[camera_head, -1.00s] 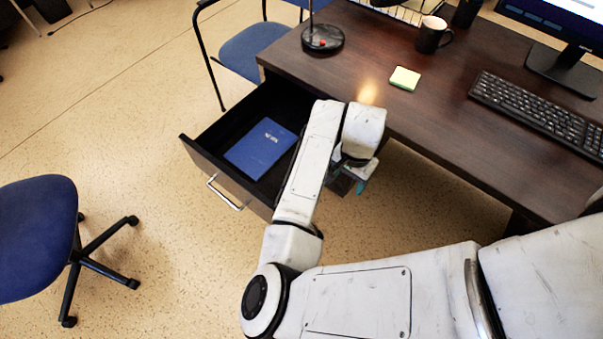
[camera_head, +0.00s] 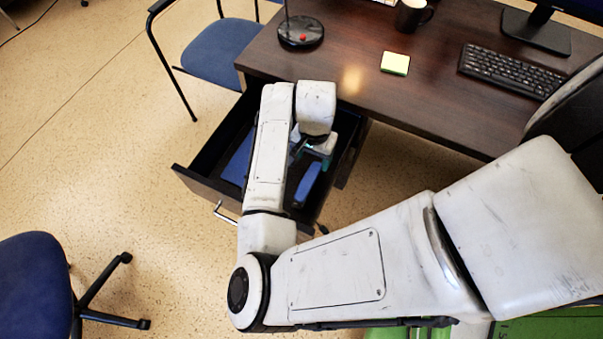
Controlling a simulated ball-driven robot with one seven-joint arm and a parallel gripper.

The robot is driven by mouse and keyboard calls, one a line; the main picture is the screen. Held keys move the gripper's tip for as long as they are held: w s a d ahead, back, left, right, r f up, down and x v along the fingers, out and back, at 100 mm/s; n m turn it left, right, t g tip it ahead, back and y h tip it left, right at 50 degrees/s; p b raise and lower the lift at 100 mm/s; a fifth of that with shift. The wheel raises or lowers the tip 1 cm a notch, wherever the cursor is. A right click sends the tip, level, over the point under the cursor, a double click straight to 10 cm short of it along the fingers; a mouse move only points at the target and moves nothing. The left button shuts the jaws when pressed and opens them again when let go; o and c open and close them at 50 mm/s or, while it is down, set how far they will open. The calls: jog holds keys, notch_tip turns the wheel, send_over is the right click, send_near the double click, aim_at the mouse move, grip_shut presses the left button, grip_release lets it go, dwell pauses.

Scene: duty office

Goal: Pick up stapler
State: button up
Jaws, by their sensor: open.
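A blue, elongated object that looks like the stapler (camera_head: 308,183) lies in the right part of the open desk drawer (camera_head: 203,187). My gripper (camera_head: 311,153) is over the drawer, just beyond the stapler's far end in the picture. It is open, with nothing seen between its fingers. The fingers are small and partly hidden by my wrist, so I cannot tell whether they touch the stapler. A blue book (camera_head: 236,166) lies to the left in the drawer, mostly covered by my forearm.
The dark desk (camera_head: 440,105) carries a lamp base (camera_head: 300,33), sticky notes (camera_head: 395,63), a mug (camera_head: 412,15), a keyboard (camera_head: 510,70) and a monitor stand (camera_head: 536,32). Blue chairs stand behind the drawer (camera_head: 222,50) and at lower left (camera_head: 35,290). Floor left of the drawer is clear.

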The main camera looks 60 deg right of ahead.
aim_at(311, 175)
jog(key=f+b, duration=0.1)
jog(key=f, duration=0.4)
jog(key=f+b, duration=0.1)
jog(key=f, duration=0.4)
jog(key=shift+a+f, duration=0.2)
jog(key=shift+f, duration=0.1)
jog(key=c, duration=1.2)
